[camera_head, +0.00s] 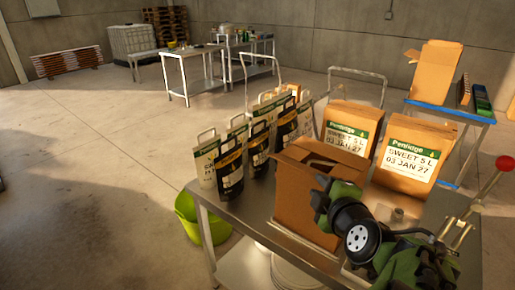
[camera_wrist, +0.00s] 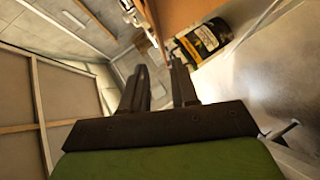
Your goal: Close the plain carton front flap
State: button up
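The plain brown carton (camera_head: 300,207) stands upright on the steel table, in front of the labelled cartons. Its top looks at least partly open, with brown flap panels around a dark gap. I cannot tell the exact angle of the front flap. My green and black arm reaches in at the carton's right side and covers part of it. My gripper (camera_wrist: 160,78) shows in the wrist view with its two dark fingers apart and nothing visible between them. A brown panel, probably the carton, is just beyond the fingers at the top of that view (camera_wrist: 185,12).
Several black and white pouches (camera_head: 258,143) stand left of the carton; one black pouch also shows in the wrist view (camera_wrist: 208,38). Two Pentridge cartons (camera_head: 408,160) stand behind. A green bucket (camera_head: 190,218) is below the table's left edge. Open floor lies left.

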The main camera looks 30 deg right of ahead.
aim_at(303, 169)
jog(key=p+x, duration=0.3)
jog(key=x, duration=0.9)
jog(key=shift+w+a, duration=0.15)
jog(key=shift+w, duration=0.1)
jog(key=shift+s, duration=0.1)
grip_shut()
